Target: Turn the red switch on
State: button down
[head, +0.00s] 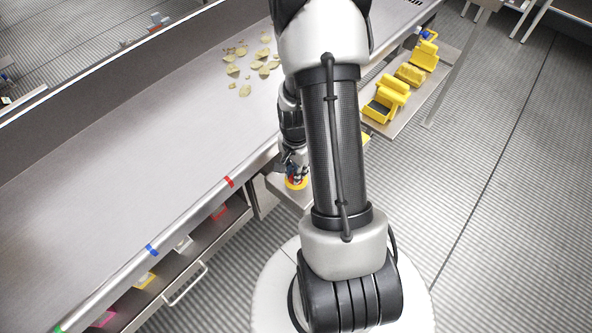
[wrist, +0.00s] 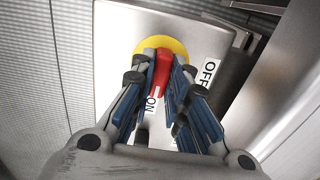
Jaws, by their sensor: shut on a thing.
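The red switch (wrist: 160,79) is a narrow knob on a round yellow plate (wrist: 180,48), fixed to a grey metal box. Its near end points at the "ON" label (wrist: 151,106); the "OFF" label (wrist: 210,72) is to the right. My gripper (wrist: 163,68) has its blue-padded fingers on both sides of the knob and is shut on it. The fingers hide part of the plate. In the head view my gripper (head: 295,170) reaches down to the yellow plate (head: 297,185) beyond the table's edge, and my arm hides much of that area.
A long metal table (head: 130,190) fills the left, with several pale chip-like pieces (head: 245,70) on it. Coloured bins sit under its front edge. A side shelf (head: 408,112) holds yellow containers (head: 386,97). The ribbed floor (head: 520,200) at right is clear.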

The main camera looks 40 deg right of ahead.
jog(key=c, duration=1.6)
grip_release()
jog(key=shift+o, duration=0.2)
jog(key=shift+r, duration=0.1)
notch_tip(320, 180, up, 12)
